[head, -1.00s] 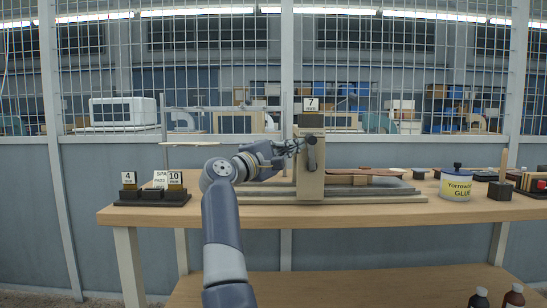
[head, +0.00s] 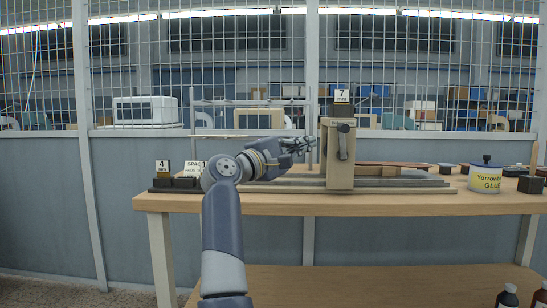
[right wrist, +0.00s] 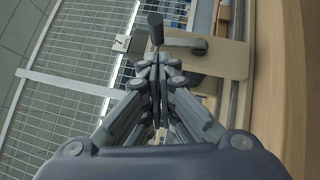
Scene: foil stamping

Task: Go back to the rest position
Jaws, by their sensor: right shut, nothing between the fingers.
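My right gripper (head: 312,144) is shut and empty. In the head view it points right, a little above the bench and just left of the wooden press block (head: 341,168). The block carries a dark lever (head: 343,141) and a dark piece with a "7 mm" label (head: 342,96) on top. In the right wrist view, the shut fingers (right wrist: 158,70) lie in line with the lever (right wrist: 156,30), and the pale block (right wrist: 225,58) is behind them. I cannot tell the exact gap between fingers and lever. My left gripper is not in view.
The wooden bench (head: 400,204) holds a spacer stand (head: 175,184) with "4" labels at left. A glue tub (head: 486,178) stands at right, and brown flat pieces (head: 395,167) lie behind the rails. Dark bottles (head: 507,297) stand on the lower shelf. A wire fence rises behind.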

